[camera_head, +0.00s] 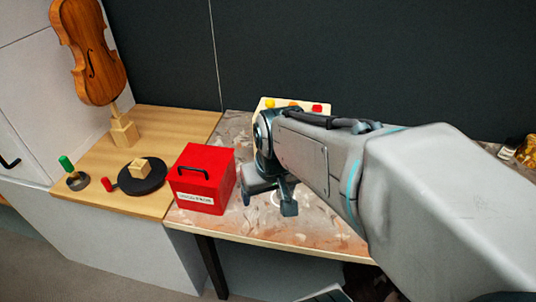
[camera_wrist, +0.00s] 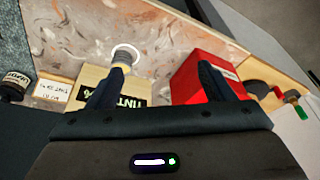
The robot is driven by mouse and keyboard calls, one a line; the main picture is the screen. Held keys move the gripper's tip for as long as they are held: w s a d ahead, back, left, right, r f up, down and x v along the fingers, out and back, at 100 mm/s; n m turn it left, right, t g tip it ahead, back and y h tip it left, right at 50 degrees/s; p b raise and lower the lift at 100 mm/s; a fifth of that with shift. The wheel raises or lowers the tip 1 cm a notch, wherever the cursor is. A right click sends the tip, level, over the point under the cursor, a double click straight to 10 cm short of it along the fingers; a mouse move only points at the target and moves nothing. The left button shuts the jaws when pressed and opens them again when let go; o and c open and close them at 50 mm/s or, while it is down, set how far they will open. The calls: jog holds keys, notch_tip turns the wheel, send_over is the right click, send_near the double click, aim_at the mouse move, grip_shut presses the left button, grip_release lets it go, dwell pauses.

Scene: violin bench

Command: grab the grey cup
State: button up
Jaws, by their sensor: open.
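My gripper (camera_head: 267,198) is open above the marbled bench, its fingers pointing down, just right of the red box. In the wrist view its two dark fingers (camera_wrist: 161,76) are spread with nothing between the tips. I cannot clearly make out a grey cup. A white ring (camera_wrist: 125,53) with a small grey and yellowish part below it shows by the left fingertip, partly hidden by that finger. A pale curved edge (camera_head: 276,198) shows between the fingers in the head view. I cannot tell whether either belongs to the cup.
A red box (camera_head: 203,181) with a black handle stands left of my gripper. A wooden box (camera_wrist: 92,77) with a black label, a dark jar (camera_wrist: 14,86) and a card (camera_wrist: 55,95) show in the wrist view. A violin (camera_head: 92,50) stands at the back left.

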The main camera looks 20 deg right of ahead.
jog(key=w+d+f+b, duration=0.2)
jog(key=w+d+f, duration=0.2)
jog(key=f, duration=0.1)
jog(key=w+d+f+m+b, duration=0.1)
jog(key=w+d+f, duration=0.2)
jog(key=w+f, duration=0.1)
jog(key=w+d+f+m+t+b, duration=0.1)
jog(key=w+d+f+b, duration=0.1)
jog(key=w+d+f, duration=0.2)
jog(key=shift+w+d+f+h+b, duration=0.15)
jog(key=shift+f+h+b, duration=0.05)
jog(key=shift+f, duration=0.45)
jog(key=shift+w+d+f+h+b, duration=0.15)
jog(key=shift+f+h, duration=0.05)
jog(key=shift+f, duration=0.45)
jog(key=shift+w+x, duration=0.15)
jog(key=shift+x, duration=1.3)
jog(key=shift+w+x, duration=0.1)
jog(key=shift+x, duration=1.35)
jog(key=shift+r, duration=0.1)
jog(key=c, duration=1.1)
jog(key=shift+c, duration=0.2)
jog(key=shift+r, duration=0.15)
